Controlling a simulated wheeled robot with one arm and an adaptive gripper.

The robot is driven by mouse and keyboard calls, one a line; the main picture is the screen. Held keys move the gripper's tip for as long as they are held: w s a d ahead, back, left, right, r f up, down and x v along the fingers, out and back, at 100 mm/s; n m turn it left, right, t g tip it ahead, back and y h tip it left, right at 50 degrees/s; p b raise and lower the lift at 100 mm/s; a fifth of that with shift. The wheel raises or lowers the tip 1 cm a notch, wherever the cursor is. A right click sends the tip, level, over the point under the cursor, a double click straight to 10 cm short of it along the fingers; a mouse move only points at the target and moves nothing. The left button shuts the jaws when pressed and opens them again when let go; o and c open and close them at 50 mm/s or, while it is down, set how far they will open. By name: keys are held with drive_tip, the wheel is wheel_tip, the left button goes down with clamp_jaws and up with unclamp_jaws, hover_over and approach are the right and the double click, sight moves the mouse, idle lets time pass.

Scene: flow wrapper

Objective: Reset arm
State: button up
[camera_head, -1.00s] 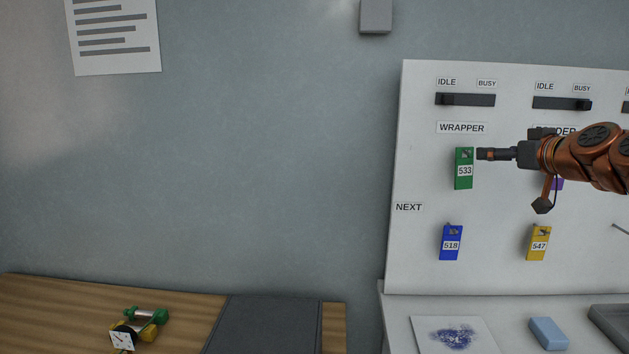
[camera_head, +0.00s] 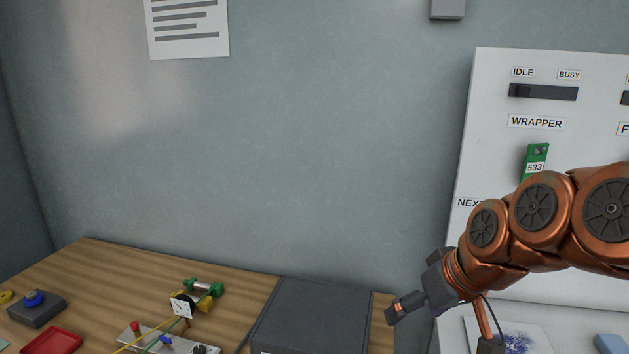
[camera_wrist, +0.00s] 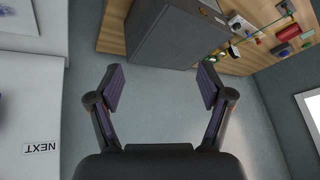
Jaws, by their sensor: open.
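My gripper (camera_head: 404,307) is at the lower right in the head view, at the end of my copper-coloured arm, pointing down and to the left. In the wrist view my gripper (camera_wrist: 162,88) has its two fingers wide apart with nothing between them. The green tag 533 (camera_head: 535,160) hangs on the white board (camera_head: 500,130) under the WRAPPER label (camera_head: 537,122); its lower part is hidden behind my arm. My gripper is clear of the tag, to its lower left.
A dark grey box (camera_head: 312,312) stands on the wooden table (camera_head: 110,270) left of my gripper. A small gauge (camera_head: 182,306), a red tray (camera_head: 52,341) and a grey block with a blue knob (camera_head: 36,308) are further left.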

drive_tip(key=s+d+f+m+g+h, duration=0.1)
drive_tip(key=s+f+g, duration=0.2)
drive_tip(key=s+f, duration=0.4)
drive_tip(key=s+d+f+m+g+h, duration=0.1)
drive_tip(key=s+f, duration=0.6)
drive_tip(key=s, duration=0.8)
drive_tip(key=m+g+h, duration=0.1)
drive_tip(key=g, duration=0.1)
drive_tip(key=shift+s+g, duration=0.15)
drive_tip(key=shift+g, duration=0.25)
drive_tip(key=shift+c, duration=0.3)
idle(1.0)
